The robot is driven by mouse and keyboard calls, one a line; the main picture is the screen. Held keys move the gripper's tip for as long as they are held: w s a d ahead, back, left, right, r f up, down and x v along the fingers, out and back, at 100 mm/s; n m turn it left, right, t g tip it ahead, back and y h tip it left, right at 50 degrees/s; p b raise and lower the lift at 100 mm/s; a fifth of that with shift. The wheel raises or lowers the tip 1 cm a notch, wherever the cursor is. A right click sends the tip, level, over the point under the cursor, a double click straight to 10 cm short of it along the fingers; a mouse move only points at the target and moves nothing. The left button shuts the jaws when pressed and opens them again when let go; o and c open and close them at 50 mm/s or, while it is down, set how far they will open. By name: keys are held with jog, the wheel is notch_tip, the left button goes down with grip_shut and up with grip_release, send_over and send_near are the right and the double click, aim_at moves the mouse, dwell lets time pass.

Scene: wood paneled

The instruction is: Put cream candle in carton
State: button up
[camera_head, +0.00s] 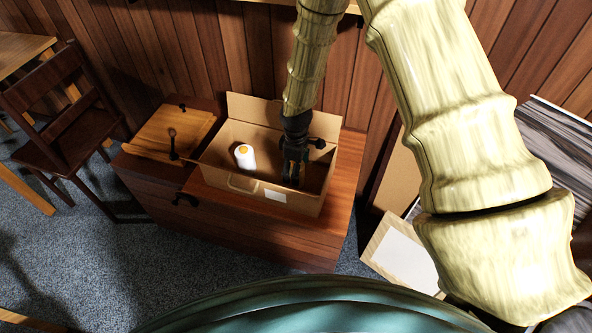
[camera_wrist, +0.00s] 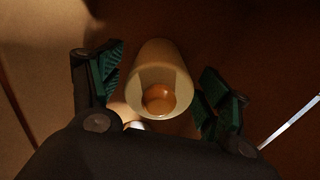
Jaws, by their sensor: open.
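The open cardboard carton (camera_head: 240,183) stands on a reddish wooden chest, with a flap raised at the back. My gripper (camera_head: 294,178) reaches down into its right part. In the wrist view, a cream cylinder with an orange-brown hollow end, which looks like the cream candle (camera_wrist: 160,68), lies between the open fingers of my gripper (camera_wrist: 157,92), with gaps on both sides. In the head view my gripper hides that spot. A white object with an orange top (camera_head: 245,158) is in the carton's left part. A small pale shape (camera_wrist: 137,125) below the cylinder may be this object.
A wooden board (camera_head: 168,133) with a dark spoon-like item (camera_head: 173,145) lies on the chest left of the carton. The chest (camera_head: 310,243) has a bare strip in front. A dark chair (camera_head: 62,125) stands at left, and flat panels (camera_head: 402,254) lean at right.

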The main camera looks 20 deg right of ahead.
notch_tip(320, 180, up, 11)
jog(key=shift+f, duration=0.1)
dwell(0.4)
dwell(1.3)
